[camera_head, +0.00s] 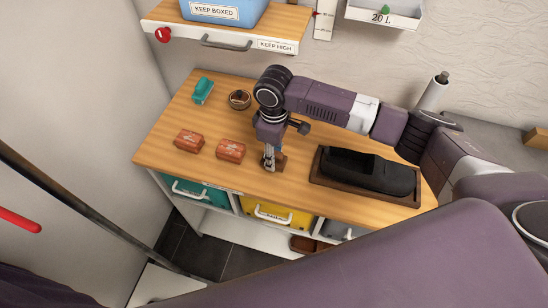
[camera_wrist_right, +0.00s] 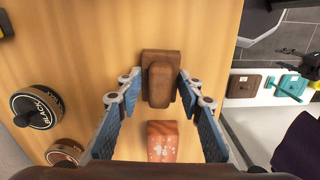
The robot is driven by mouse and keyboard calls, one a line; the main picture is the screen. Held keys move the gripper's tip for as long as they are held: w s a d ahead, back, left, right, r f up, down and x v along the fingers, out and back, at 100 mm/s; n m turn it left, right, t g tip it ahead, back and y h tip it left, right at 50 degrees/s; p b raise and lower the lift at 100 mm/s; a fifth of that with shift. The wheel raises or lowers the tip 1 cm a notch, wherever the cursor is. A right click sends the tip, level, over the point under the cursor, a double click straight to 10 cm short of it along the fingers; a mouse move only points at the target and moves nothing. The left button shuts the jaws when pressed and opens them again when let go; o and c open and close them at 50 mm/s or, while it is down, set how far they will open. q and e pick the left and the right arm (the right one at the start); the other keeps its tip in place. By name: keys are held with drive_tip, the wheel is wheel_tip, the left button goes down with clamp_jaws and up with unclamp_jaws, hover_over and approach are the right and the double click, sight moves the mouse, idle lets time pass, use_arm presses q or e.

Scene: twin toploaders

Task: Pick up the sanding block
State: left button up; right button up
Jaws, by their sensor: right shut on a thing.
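The sanding block is a brown block with a raised grip along its top. It stands on the wooden worktop (camera_head: 180,135). In the right wrist view the sanding block (camera_wrist_right: 160,82) lies between the fingertips of my right gripper (camera_wrist_right: 159,86). In the head view my right gripper (camera_head: 270,163) points down at the worktop's front part, and the block (camera_head: 280,162) shows only in part behind the fingers. My right gripper is shut on the block, which seems to be at worktop level. My left gripper is not in view.
Two reddish printed blocks (camera_head: 189,141) (camera_head: 230,150) lie left of the gripper. A round tin (camera_head: 239,99) and a teal object (camera_head: 203,90) stand behind them. A dark tray (camera_head: 318,178) with a black object is close on the right. A shelf (camera_head: 280,22) hangs above.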

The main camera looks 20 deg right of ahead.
wheel_tip(320, 180, up, 19)
drive_tip(key=b, duration=0.2)
drive_tip(key=shift+b, duration=0.35)
drive_tip(key=shift+f, duration=0.15)
drive_tip(key=o, duration=0.5)
drive_tip(key=c, duration=0.4)
drive_tip(key=shift+o, duration=0.2)
